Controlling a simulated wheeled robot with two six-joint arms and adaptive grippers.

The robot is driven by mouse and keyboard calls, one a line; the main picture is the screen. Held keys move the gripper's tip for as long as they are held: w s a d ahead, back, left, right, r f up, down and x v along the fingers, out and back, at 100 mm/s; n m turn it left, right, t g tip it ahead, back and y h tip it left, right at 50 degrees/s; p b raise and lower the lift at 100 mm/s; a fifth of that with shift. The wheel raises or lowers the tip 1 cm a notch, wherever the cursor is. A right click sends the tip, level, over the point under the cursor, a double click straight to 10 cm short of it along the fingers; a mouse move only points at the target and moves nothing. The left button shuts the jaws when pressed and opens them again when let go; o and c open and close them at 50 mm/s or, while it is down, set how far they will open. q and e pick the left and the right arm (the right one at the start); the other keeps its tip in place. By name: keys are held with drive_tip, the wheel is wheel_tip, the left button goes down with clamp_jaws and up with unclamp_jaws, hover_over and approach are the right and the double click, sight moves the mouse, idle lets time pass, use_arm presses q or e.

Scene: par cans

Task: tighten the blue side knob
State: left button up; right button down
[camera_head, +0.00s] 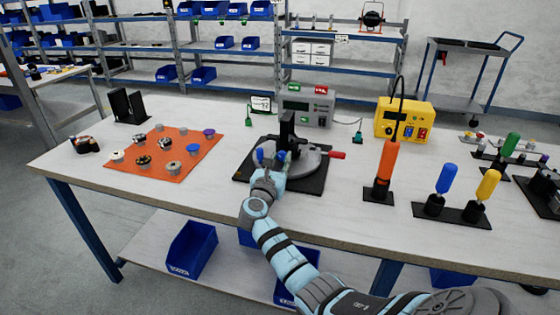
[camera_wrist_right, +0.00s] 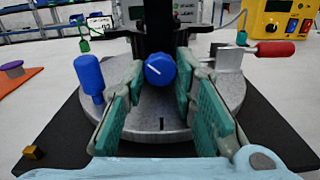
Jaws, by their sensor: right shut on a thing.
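The blue side knob (camera_wrist_right: 160,70) is round with a white line on its face. It sits at the front of a black upright post (camera_wrist_right: 158,25) on a round grey metal base (camera_wrist_right: 160,128). The fixture also shows in the head view, with its black post (camera_head: 287,128) upright. My right gripper (camera_wrist_right: 160,82) has its green-padded fingers on both sides of the knob and is shut on it; the exact contact is partly hidden. In the head view my right gripper (camera_head: 272,168) reaches the fixture's front. My left gripper is not in view.
A blue upright handle (camera_wrist_right: 90,76) stands just left of my fingers, and a red-tipped lever (camera_wrist_right: 272,50) sticks out on the right. An orange mat (camera_head: 150,171) with several small parts lies left. An orange-handled tool (camera_head: 385,165) and a yellow box (camera_head: 405,120) stand right.

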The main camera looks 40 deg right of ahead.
drive_tip(key=shift+f, duration=0.1)
drive_tip(key=c, duration=1.6)
unclamp_jaws()
drive_tip(key=v, duration=1.2)
